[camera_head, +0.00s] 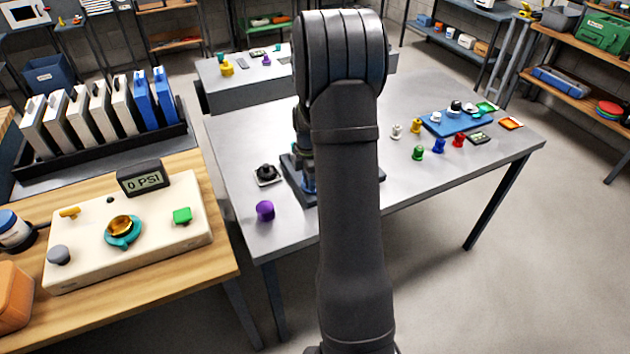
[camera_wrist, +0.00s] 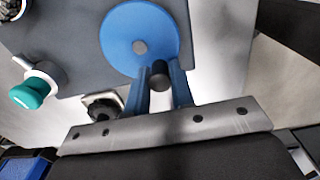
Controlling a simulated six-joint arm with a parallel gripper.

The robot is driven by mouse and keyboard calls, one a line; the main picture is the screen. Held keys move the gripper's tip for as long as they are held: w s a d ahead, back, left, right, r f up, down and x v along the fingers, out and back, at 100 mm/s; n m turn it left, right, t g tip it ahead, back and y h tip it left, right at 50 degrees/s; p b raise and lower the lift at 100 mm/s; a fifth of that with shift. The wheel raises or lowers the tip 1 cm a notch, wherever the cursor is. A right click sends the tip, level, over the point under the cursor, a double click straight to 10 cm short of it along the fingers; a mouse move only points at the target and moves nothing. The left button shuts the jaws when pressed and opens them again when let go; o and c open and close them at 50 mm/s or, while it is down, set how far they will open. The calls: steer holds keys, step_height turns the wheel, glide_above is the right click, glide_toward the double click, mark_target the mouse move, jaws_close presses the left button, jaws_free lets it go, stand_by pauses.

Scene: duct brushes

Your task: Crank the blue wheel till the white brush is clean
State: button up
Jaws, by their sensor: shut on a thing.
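The blue wheel (camera_wrist: 128,30) is a flat disc with a grey hub, at the top middle of the wrist view. A dark crank knob (camera_wrist: 159,76) stands near its rim. My gripper (camera_wrist: 161,84) has its blue fingers on both sides of this knob and is shut on it. In the head view my arm hides the wheel, and only part of its dark base plate (camera_head: 296,184) shows on the grey table. The white brush cannot be made out for certain; a dark, bristly-looking thing (camera_wrist: 10,8) is cut off at the wrist view's top left corner.
A teal knob on a white mount (camera_wrist: 31,92) sits left of the wheel. A purple knob (camera_head: 265,210) and a black knob on a square plate (camera_head: 266,173) stand left of my arm. Several coloured knobs and a blue tray (camera_head: 436,127) lie right. The table's front right is clear.

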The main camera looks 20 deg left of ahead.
steer(key=shift+d, duration=0.4)
steer(key=shift+w+d, duration=0.1)
steer(key=shift+d, duration=0.5)
steer(key=shift+w+d, duration=0.35)
steer(key=shift+d, duration=0.2)
steer(key=shift+w, duration=0.15)
